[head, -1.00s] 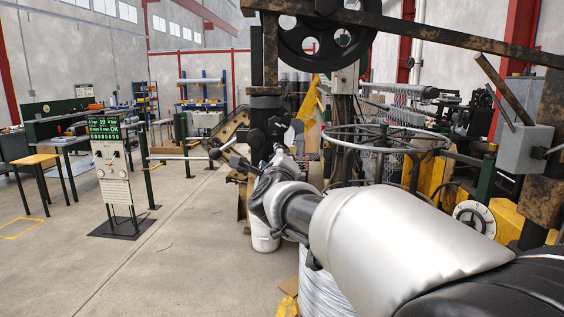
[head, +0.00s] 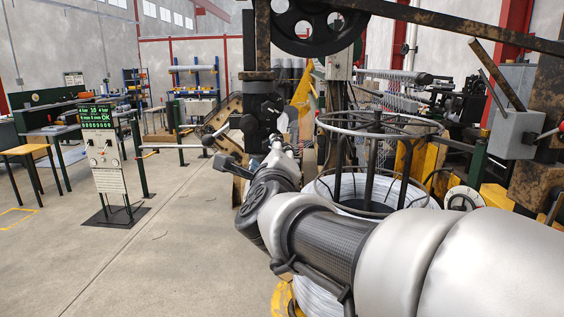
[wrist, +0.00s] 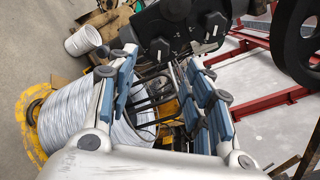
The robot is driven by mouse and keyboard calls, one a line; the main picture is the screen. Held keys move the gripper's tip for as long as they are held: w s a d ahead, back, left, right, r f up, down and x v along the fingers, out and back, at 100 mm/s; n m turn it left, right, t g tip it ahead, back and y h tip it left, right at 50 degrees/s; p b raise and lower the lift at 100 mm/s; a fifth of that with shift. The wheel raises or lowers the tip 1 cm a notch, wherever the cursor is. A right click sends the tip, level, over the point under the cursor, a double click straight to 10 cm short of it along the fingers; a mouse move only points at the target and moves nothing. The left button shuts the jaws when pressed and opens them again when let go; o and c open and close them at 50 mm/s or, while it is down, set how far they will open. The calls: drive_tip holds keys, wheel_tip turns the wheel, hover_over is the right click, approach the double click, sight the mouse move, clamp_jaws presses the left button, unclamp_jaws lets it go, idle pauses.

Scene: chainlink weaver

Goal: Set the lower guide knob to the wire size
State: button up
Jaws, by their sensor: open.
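Black knob-like fittings sit on the dark machine post in the head view (head: 268,106). The wrist view shows black knobs (wrist: 214,22) on a dark block, one of them (wrist: 160,48) lower left; I cannot tell which is the lower guide knob or read any scale. My gripper (wrist: 162,66) is open, with its blue-padded fingers apart and nothing held between them. The black fittings lie just beyond its tips; contact cannot be told. In the head view my own arm largely hides the gripper. A green display (head: 97,115) on a stand seems to show mm values and "OK".
A wire coil (wrist: 72,118) on a yellow base stands below my gripper, with a white bucket (wrist: 82,41) beyond. A wire ring frame (head: 380,124) stands right of my arm. A white dial (head: 461,199) is at right. The floor at left is mostly clear.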

drive_tip(key=shift+s+d, duration=0.1)
drive_tip(key=shift+s, duration=1.15)
